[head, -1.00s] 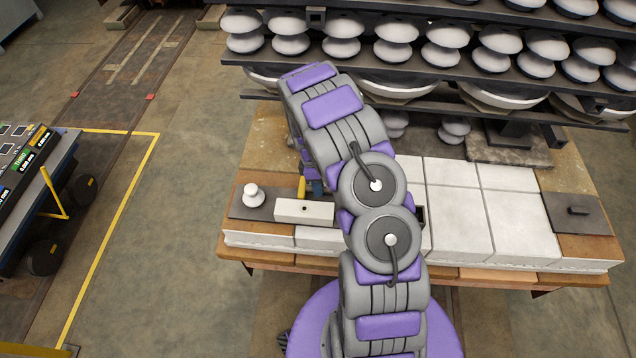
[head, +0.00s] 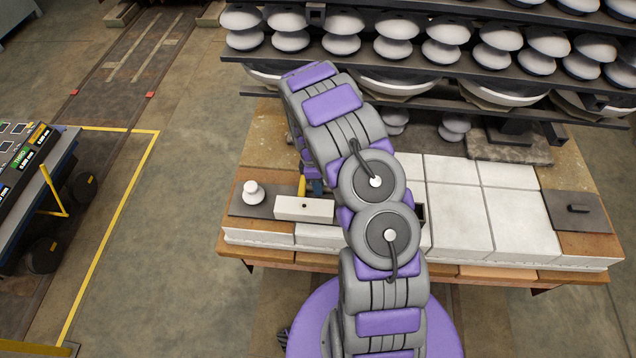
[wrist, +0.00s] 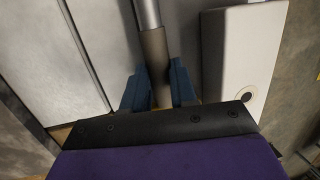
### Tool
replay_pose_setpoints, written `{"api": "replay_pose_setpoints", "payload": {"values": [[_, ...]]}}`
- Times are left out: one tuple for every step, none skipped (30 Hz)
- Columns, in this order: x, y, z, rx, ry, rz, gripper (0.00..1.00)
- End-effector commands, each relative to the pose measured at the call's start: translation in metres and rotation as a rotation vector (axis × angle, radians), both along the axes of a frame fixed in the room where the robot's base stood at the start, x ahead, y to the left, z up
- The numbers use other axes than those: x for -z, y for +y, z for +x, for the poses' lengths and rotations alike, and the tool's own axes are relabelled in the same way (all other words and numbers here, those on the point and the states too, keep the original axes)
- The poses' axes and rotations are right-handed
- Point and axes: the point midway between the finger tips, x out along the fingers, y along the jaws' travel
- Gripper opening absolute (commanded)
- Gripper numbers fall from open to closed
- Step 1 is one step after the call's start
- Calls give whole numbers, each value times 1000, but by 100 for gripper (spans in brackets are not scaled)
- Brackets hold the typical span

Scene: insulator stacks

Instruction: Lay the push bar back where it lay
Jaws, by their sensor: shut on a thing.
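The push bar (wrist: 149,18) shows in the wrist view as a bright metal rod with a darker grey-brown sleeve. My gripper (wrist: 160,82) has its two blue fingers closed on either side of the sleeve. The rod runs away from the gripper toward the top of the picture, over or along pale slabs. I cannot tell whether it touches them. In the head view a bit of blue finger (head: 317,187) shows beside my arm, near a small yellow piece (head: 302,186). My arm hides the rest of the gripper and the bar there.
A white block with a hole (head: 304,208) is close to the gripper; it also shows in the wrist view (wrist: 243,50). A white insulator (head: 253,192) stands on a dark plate at left. Another dark plate (head: 578,212) lies at right. Loaded insulator racks (head: 450,62) stand behind the table.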

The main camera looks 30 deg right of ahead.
Motion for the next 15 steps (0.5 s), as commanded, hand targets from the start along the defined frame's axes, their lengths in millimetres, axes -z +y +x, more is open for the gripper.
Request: {"api": "replay_pose_setpoints", "payload": {"values": [[1,0,0,0,0,0,0],[1,0,0,0,0,0,0],[2,0,0,0,0,0,0],[2,0,0,0,0,0,0],[3,0,0,0,0,0,0],[3,0,0,0,-1,-1,29],[3,0,0,0,-1,-1,32],[3,0,0,0,-1,-1,35],[3,0,0,0,0,0,38],[3,0,0,0,0,0,41],[3,0,0,0,0,0,44],[3,0,0,0,0,0,48],[3,0,0,0,0,0,51],[3,0,0,0,0,0,54],[3,0,0,0,0,0,57]]}}
